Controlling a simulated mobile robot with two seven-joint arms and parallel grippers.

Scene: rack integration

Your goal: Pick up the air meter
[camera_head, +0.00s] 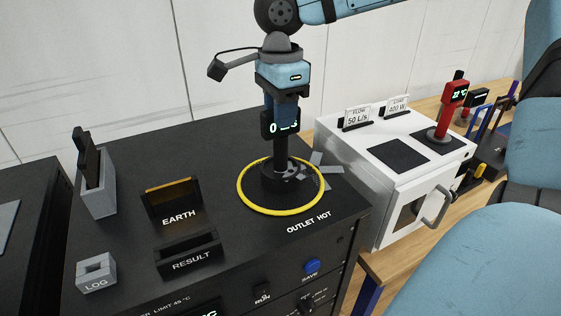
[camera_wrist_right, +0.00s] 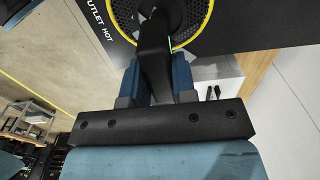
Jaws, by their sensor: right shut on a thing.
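The air meter is a black upright device with a lit display (camera_head: 269,124) and a round black lower end (camera_head: 281,178). It stands over the outlet, inside the yellow ring (camera_head: 243,199) marked OUTLET HOT. My right gripper (camera_head: 282,108) comes down from above and is shut on its upper stem. In the right wrist view the dark stem (camera_wrist_right: 155,62) sits between the two blue fingers. I cannot tell whether the meter touches the outlet or hangs just above it. My left gripper is not in view.
On the black bench top stand a grey holder (camera_head: 98,195) with a dark device, the EARTH slot (camera_head: 172,197), the RESULT tray (camera_head: 189,254) and the LOG block (camera_head: 96,272).

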